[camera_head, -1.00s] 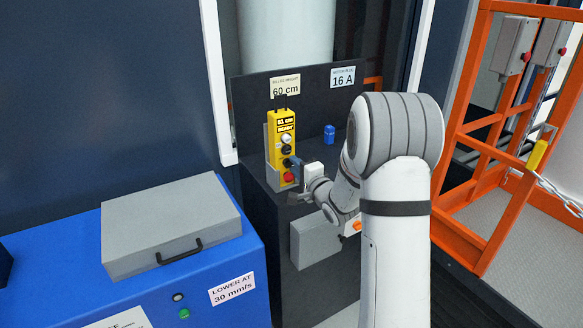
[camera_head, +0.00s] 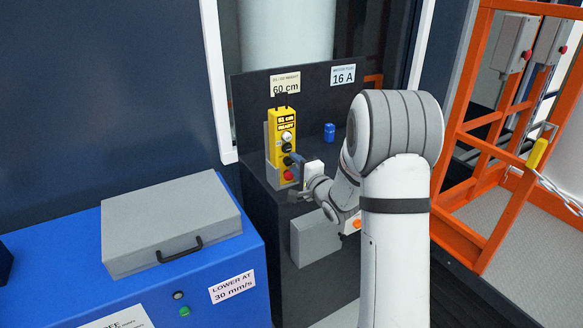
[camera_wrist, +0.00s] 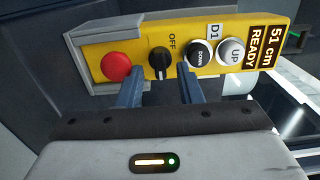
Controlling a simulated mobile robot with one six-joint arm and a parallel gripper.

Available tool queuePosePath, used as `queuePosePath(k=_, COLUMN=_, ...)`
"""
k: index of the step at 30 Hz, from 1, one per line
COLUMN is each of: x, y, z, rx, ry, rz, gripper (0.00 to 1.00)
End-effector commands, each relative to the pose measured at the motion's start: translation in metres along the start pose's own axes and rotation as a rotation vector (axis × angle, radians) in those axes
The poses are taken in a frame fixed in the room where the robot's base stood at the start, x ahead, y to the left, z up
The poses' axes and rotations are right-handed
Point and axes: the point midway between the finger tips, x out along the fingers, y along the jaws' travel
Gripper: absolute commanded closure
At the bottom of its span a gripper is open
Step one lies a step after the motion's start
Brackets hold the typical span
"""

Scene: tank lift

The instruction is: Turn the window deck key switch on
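The yellow control box (camera_head: 275,156) stands upright in a grey holder on the dark cabinet. In the wrist view its yellow face (camera_wrist: 187,72) lies sideways, with a display reading "51 cm READY". A black rotary switch (camera_wrist: 160,62) with an "OFF" label sits between the red button (camera_wrist: 116,67) and the black "DOWN" button (camera_wrist: 201,54). I take this switch for the key switch. My gripper (camera_wrist: 160,78) is open, with one blue-grey finger on each side of the switch in this view. Contact cannot be told. In the head view my gripper (camera_head: 294,162) is at the lower part of the box.
The white "UP" button (camera_wrist: 232,52) lies beyond the "DOWN" button. A blue plug-like object (camera_head: 329,132) stands on the cabinet top. A blue unit (camera_head: 235,262) with a grey lid is at left. An orange frame (camera_head: 477,170) is at right.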

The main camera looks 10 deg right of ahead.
Motion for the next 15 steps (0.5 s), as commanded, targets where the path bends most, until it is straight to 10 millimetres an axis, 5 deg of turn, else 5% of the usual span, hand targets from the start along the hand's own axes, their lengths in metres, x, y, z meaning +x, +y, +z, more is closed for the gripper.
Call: queuePosePath(k=15, x=-0.071, y=0.0, z=0.0, rx=-0.001, ry=0.002, rz=0.0, gripper=0.67)
